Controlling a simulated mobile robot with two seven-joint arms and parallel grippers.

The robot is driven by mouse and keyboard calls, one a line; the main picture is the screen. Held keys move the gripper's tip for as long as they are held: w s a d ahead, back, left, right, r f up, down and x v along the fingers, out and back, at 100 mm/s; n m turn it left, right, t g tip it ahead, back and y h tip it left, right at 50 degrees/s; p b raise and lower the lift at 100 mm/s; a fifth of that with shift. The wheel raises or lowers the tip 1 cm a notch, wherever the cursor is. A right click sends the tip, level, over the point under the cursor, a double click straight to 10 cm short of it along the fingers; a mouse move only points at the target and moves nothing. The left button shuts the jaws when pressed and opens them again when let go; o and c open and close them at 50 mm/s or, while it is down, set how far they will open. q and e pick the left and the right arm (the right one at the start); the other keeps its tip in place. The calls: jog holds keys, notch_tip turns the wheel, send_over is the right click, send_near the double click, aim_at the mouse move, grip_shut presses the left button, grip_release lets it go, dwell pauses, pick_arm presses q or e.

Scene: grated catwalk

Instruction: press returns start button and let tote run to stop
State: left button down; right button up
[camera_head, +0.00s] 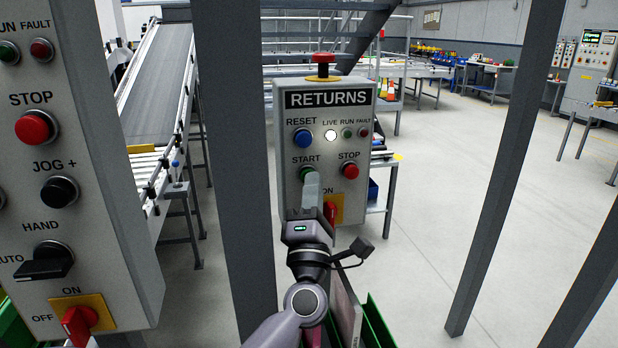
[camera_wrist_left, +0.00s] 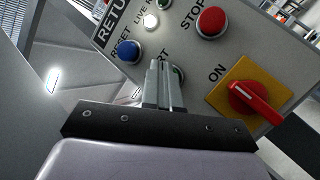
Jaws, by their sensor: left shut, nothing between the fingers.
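The grey RETURNS panel (camera_head: 285,120) stands ahead, with a blue RESET button, a red STOP button (camera_head: 349,171) and a red rotary switch (camera_head: 331,211) on a yellow plate. Its white LIVE lamp (camera_head: 331,135) is lit. The green START button (camera_head: 305,170) is mostly hidden behind the fingertips of my left gripper (camera_head: 311,179). The left gripper is shut and empty, its tips at the button; I cannot tell whether they touch or press it. In the left wrist view the fingers (camera_wrist_left: 164,80) also cover most of START (camera_wrist_left: 179,72). I cannot identify the tote. My right gripper is not in view.
Another panel (camera_head: 105,150) with STOP, JOG and HAND/AUTO controls is close at the left. Grey posts (camera_head: 235,150) stand beside the RETURNS panel and at the right. A conveyor (camera_head: 160,75) slopes behind. A green bin (camera_head: 380,325) is at the bottom. Floor at right is open.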

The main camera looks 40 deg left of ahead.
pick_arm(q)
jog(key=shift+w+a, duration=0.45)
jog(key=shift+a, duration=0.1)
dwell(0.6)
jog(key=shift+s+d, duration=0.1)
jog(key=shift+d, duration=0.05)
jog(key=shift+s+d, duration=0.7)
jog(key=shift+d, duration=0.1)
